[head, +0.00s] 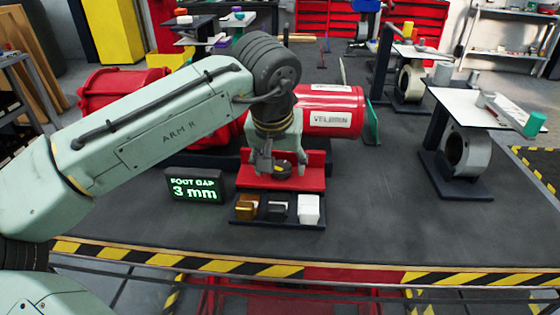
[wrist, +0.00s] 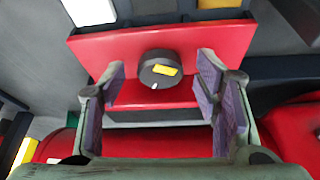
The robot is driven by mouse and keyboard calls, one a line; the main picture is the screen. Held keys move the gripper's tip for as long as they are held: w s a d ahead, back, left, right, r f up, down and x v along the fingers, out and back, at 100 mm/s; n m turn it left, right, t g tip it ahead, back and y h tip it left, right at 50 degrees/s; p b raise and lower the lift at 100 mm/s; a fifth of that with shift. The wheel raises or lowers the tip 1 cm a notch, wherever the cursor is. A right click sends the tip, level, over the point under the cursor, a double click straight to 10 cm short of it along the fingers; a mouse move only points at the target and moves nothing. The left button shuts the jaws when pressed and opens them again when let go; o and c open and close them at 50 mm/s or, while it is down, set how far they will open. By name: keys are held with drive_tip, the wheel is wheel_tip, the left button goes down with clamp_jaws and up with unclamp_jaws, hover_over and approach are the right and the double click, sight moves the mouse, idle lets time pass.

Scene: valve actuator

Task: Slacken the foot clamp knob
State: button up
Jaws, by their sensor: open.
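The foot clamp knob (wrist: 158,68) is a dark round knob with a yellow mark on its top and a small white mark at its edge. It sits on a red foot bracket (wrist: 215,45). In the head view the knob (head: 283,169) shows below my gripper, on the red bracket (head: 313,172). My gripper (wrist: 160,85) is open in the wrist view, with one finger on each side of the knob and clear space between. In the head view my gripper (head: 273,168) points down over the bracket. I cannot tell whether any finger touches the knob.
A display (head: 195,187) reads "FOOT GAP 3 mm". A dark tray (head: 250,217) with brown, dark and white blocks stands in front of the bracket. The red actuator cylinder (head: 332,112) lies behind. The bench right of the tray is clear.

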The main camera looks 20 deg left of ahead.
drive_tip(key=shift+c, duration=0.6)
drive_tip(key=c, duration=1)
drive_tip(key=shift+w+d+f+n+y+b, duration=0.15)
drive_tip(key=shift+n+y+b, duration=0.3)
drive_tip(key=shift+n, duration=0.65)
drive_tip(key=shift+n+g+y, duration=0.3)
drive_tip(key=shift+n+y, duration=0.15)
drive_tip(key=shift+n, duration=0.75)
drive_tip(key=o, duration=1.1)
